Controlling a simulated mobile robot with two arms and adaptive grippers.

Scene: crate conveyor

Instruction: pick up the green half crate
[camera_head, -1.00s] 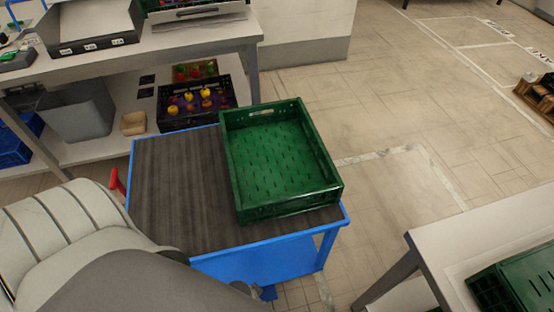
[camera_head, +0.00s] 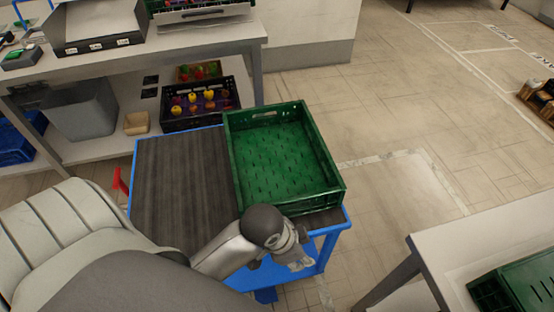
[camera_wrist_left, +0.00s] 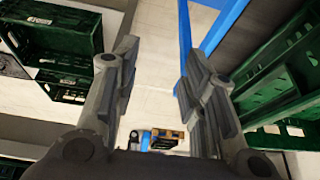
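The green half crate (camera_head: 337,184) is a shallow, empty, open-topped crate on the right part of a blue cart (camera_head: 138,214) with a dark wooden top. My left gripper (camera_head: 300,262) is just in front of the crate's near side, at the cart's front right edge. In the left wrist view its two fingers (camera_wrist_left: 162,85) are spread apart with nothing between them. A green crate wall (camera_wrist_left: 275,75) shows to the right of the fingers there, beside the blue cart frame. I cannot tell from the head view whether the gripper touches the crate. My right gripper is not in view.
A light table (camera_head: 470,235) with another green crate (camera_head: 515,285) stands at the lower right. A shelf bench (camera_head: 215,35) at the back left holds a black crate of fruit (camera_head: 228,95) and a grey bin (camera_head: 82,108).

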